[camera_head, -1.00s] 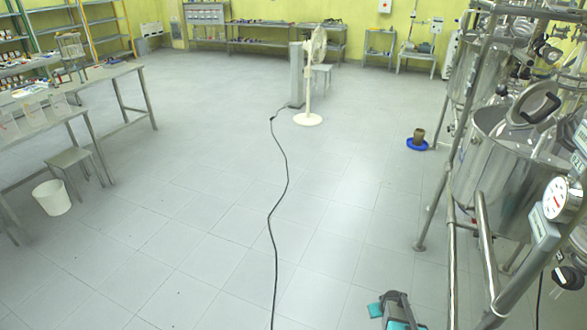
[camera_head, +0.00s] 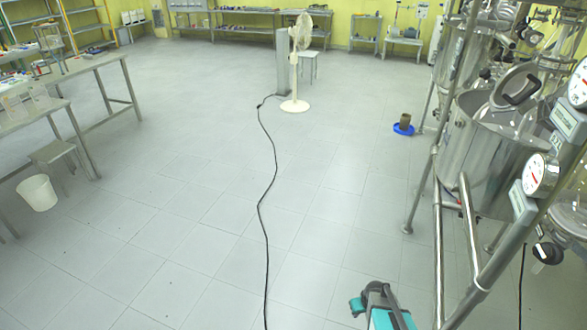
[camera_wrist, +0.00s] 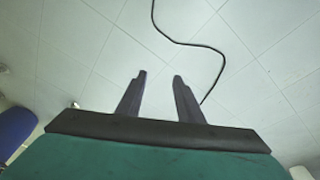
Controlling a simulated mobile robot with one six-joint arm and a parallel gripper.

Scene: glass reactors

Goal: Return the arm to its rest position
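My gripper (camera_wrist: 159,76) shows in the wrist view as two dark fingers standing apart, with only floor between them. It is open and empty. The wrist view looks onto bare pale tiles, and a black cable lies beyond the fingertips. In the head view a teal and dark grey part of my arm (camera_head: 382,308) shows at the bottom edge; the fingers cannot be made out there.
Steel reactors (camera_head: 492,150) with pipes and gauges (camera_head: 540,175) stand close on the right. A black cable (camera_head: 262,215) runs along the floor to a white fan (camera_head: 297,65). Tables (camera_head: 95,68) and a white bucket (camera_head: 38,192) are at left.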

